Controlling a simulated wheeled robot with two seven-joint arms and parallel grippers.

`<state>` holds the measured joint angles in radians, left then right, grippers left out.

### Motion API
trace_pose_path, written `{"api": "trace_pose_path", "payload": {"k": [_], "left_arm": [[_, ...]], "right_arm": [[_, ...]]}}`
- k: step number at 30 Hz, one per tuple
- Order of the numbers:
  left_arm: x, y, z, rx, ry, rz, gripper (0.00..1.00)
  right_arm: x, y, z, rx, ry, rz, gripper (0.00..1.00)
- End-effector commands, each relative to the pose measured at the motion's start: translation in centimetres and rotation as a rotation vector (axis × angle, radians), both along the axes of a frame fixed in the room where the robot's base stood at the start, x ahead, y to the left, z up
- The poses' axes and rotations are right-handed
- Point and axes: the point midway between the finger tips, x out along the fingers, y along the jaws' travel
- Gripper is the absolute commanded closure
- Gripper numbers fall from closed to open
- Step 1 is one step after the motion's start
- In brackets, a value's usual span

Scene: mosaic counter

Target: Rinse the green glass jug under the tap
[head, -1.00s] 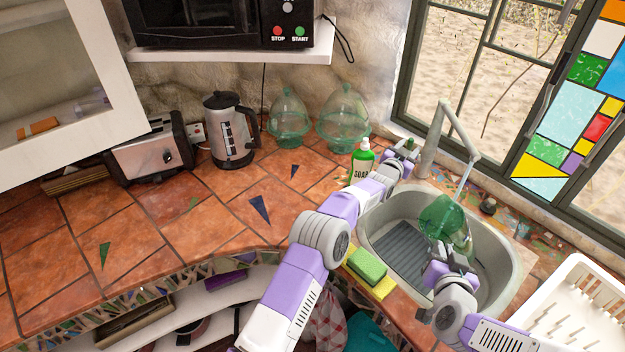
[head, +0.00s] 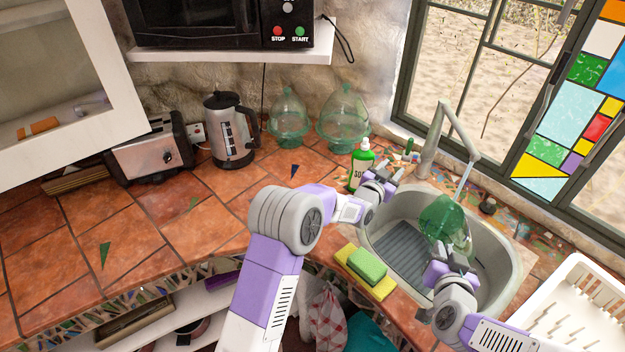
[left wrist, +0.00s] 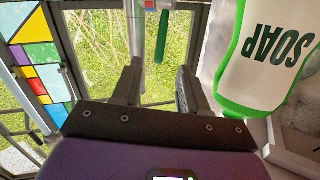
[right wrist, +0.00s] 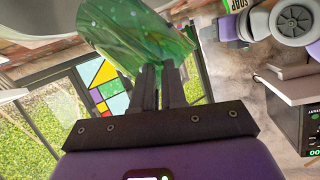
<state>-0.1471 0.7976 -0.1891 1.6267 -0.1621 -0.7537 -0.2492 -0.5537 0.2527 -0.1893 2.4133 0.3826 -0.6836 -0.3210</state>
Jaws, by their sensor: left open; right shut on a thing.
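The green glass jug (head: 440,218) is held over the sink (head: 508,262), tilted, with its body below the tap's spout. The tap (head: 432,135) stands at the sink's back rim, and a thin pale stream of water (head: 463,182) falls from it toward the jug. My right gripper (head: 447,264) is shut on the jug; the right wrist view shows the green glass (right wrist: 130,35) at its fingertips. My left gripper (head: 388,174) is open and empty beside the soap bottle (head: 361,165). The green tap lever (left wrist: 162,38) shows beyond its fingers in the left wrist view.
A green and yellow sponge (head: 367,265) lies at the sink's front left edge. A white dish rack (head: 575,310) stands to the right. A kettle (head: 230,130), a toaster (head: 150,150) and two glass domes stand at the back.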

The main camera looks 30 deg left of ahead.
Motion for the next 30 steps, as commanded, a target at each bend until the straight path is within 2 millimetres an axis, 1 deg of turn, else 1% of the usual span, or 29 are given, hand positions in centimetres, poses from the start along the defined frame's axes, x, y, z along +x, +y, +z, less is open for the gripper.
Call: {"api": "trace_pose_path", "payload": {"k": [2,7,13,21,30], "left_arm": [[-0.8,0.6,-0.3,-0.035,0.079,0.006,0.57],[-2.9,2.0,-1.8,-0.119,0.261,0.037,0.57],[-5.3,5.0,-3.1,-0.246,0.406,0.127,0.57],[-6.8,10.3,-3.7,-0.429,0.433,0.271,0.57],[-8.4,16.0,-4.0,-0.623,0.407,0.428,0.57]], "right_arm": [[0.0,0.0,0.1,0.001,-0.004,-0.001,1.0],[0.0,0.0,0.1,0.001,-0.004,-0.001,1.0],[0.0,0.0,0.1,0.001,-0.004,0.0,1.0],[0.0,0.0,0.1,0.0,-0.004,0.001,1.0],[0.0,0.0,0.1,0.001,-0.004,0.0,1.0]]}}
